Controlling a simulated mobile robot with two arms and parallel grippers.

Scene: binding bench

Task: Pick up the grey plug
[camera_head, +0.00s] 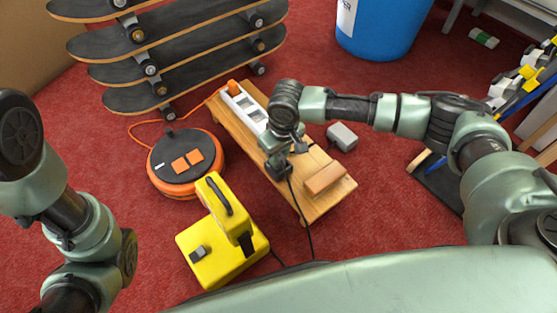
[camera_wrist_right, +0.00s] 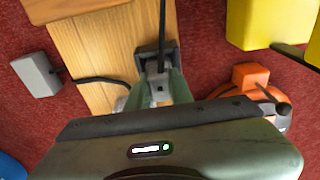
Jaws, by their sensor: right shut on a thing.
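A dark grey plug (camera_wrist_right: 157,60) with a black cord sits between the fingers of my right gripper (camera_wrist_right: 160,90) in the wrist view. My right gripper (camera_head: 278,166) is shut on it over the middle of the wooden bench (camera_head: 336,196). The fingers hide part of the plug. In the head view the cord runs from the gripper down past the bench's near edge. Another small light grey piece (camera_wrist_right: 121,103) with a black cord lies beside the fingers, partly hidden. My left arm shows at the left, but its gripper is out of view.
A white power strip (camera_head: 246,110) with an orange plug (camera_head: 233,87) lies on the bench, with a wooden block (camera_head: 325,178) at its near end. A grey box (camera_head: 342,136), a yellow device (camera_head: 222,250), an orange cable reel (camera_head: 184,163) and a blue bin (camera_head: 380,30) stand around it.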

